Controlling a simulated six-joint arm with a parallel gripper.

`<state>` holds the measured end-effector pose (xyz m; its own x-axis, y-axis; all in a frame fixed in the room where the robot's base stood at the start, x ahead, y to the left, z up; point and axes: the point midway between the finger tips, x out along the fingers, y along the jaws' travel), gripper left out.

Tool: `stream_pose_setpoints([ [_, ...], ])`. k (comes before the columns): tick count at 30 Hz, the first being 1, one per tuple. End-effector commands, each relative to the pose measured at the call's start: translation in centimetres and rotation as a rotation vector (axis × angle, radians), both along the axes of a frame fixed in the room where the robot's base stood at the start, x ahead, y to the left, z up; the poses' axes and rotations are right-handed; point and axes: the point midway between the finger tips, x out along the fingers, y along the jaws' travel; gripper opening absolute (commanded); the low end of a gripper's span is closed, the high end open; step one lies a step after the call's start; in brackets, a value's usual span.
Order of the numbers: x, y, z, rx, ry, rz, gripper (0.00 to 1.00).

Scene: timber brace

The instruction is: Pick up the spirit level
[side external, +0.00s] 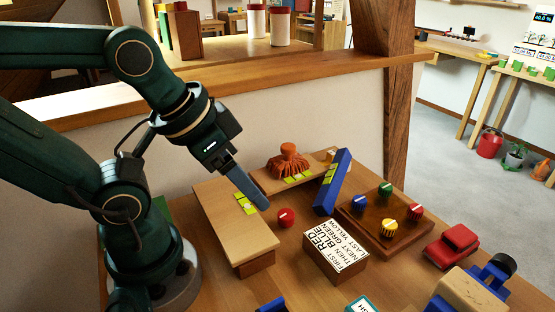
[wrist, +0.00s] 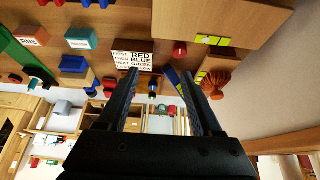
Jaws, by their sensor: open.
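The spirit level appears to be the long blue bar (side external: 325,198) with yellow-green patches, right of the orange octopus-like figure in the side view. It slants from lower left to upper right; I cannot tell exactly what its far end rests on. In the wrist view part of the blue bar (wrist: 171,75) shows between my fingers, near the right one, which may hide some of it. My gripper (side external: 262,205) points down over the wooden bench, left of the bar and apart from it. In the wrist view its two fingers (wrist: 160,82) are spread with nothing held between them.
A low wooden bench (side external: 235,230) with yellow-green patches stands below my gripper. A red knob (side external: 286,217) lies beside it. The octopus figure (side external: 288,161), a lettered block (side external: 336,252), a board with coloured knobs (side external: 372,233) and a red car (side external: 452,246) surround the bar.

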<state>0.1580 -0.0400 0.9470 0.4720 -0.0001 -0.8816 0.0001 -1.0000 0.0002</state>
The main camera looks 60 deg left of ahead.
Motion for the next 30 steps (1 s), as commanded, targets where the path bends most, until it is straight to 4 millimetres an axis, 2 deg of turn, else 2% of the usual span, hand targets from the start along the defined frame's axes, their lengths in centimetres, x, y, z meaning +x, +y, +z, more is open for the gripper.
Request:
stream_pose_setpoints([
  [4, 0.0, 0.0, 0.0, 0.0, 0.0, 0.0, 0.67],
  [5, 0.0, 0.0, 0.0, 0.0, 0.0, 0.0, 0.55],
  [6, 0.0, 0.0, 0.0, 0.0, 0.0, 0.0, 0.5],
  [17, 0.6, 0.3, -0.1, 0.002, -0.006, 0.02, 0.5],
  [20, 2.3, 1.2, -0.3, 0.005, -0.03, 0.079, 0.5],
  [30, 12.3, 6.5, -3.3, -0.047, -0.227, 0.358, 0.5],
])
